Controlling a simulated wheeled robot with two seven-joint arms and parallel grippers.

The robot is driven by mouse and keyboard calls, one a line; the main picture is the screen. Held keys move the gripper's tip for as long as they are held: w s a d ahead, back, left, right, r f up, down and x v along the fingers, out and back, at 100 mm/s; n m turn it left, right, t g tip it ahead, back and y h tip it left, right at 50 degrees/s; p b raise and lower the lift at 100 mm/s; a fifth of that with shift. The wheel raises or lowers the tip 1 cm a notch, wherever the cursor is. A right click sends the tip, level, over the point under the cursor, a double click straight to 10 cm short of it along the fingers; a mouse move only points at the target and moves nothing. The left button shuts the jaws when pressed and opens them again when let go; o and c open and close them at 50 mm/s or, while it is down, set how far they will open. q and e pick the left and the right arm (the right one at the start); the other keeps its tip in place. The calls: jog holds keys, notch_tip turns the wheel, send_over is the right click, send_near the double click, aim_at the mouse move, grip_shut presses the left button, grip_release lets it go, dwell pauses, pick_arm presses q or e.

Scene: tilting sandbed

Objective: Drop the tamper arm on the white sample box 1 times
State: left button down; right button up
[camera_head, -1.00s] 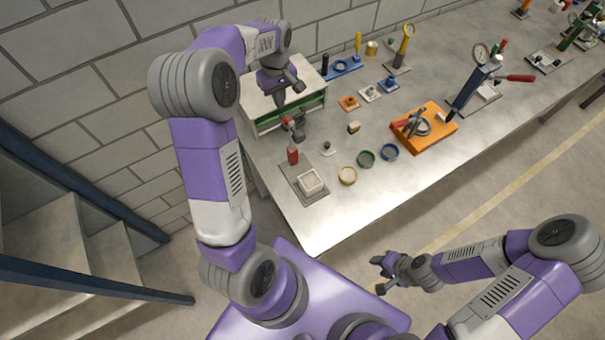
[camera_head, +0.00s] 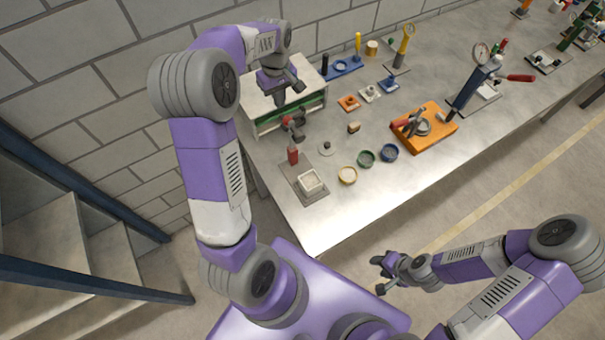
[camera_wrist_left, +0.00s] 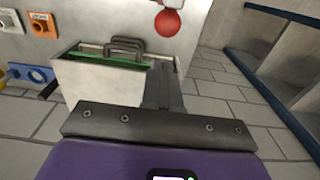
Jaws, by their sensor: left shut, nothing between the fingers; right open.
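The white sample box (camera_head: 311,181) sits on a grey base plate near the table's front left corner. The tamper's red post (camera_head: 293,156) stands at the back of that plate, and the tamper arm (camera_head: 294,126) is raised above it. A red ball (camera_wrist_left: 168,22), likely the tamper's knob, shows at the top of the left wrist view, apart from the fingers. My left gripper (camera_head: 301,87) is shut and empty over the cabinet, behind the tamper; its fingers also show in the left wrist view (camera_wrist_left: 161,80). My right gripper (camera_head: 379,273) is open and empty, off the table's front.
A white-topped cabinet with a green interior (camera_head: 262,127) stands behind the tamper. An orange tray (camera_head: 436,137) is further right. The table's front left edge is close to the plate.

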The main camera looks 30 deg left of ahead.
aim_at(291, 121)
pick_arm(q)
notch_tip(291, 121, down, 4)
jog(key=shift+r+b, duration=0.25)
jog(key=shift+b, duration=0.8)
jog(key=shift+d, duration=0.1)
jog(key=shift+s+d+b, duration=0.25)
jog(key=shift+s+d, duration=0.25)
jog(key=shift+d, duration=0.45)
jog(key=shift+s+d+b, duration=0.2)
jog(key=shift+s+d, duration=0.35)
jog(key=shift+d, duration=0.4)
jog(key=shift+s+d+b, duration=0.25)
jog(key=shift+s+d, duration=0.25)
jog(key=shift+d, duration=0.45)
jog(key=shift+r, duration=0.2)
notch_tip(291, 121, up, 8)
jog(key=p, duration=0.6)
jog(key=shift+p, duration=0.4)
jog(key=shift+f, duration=0.15)
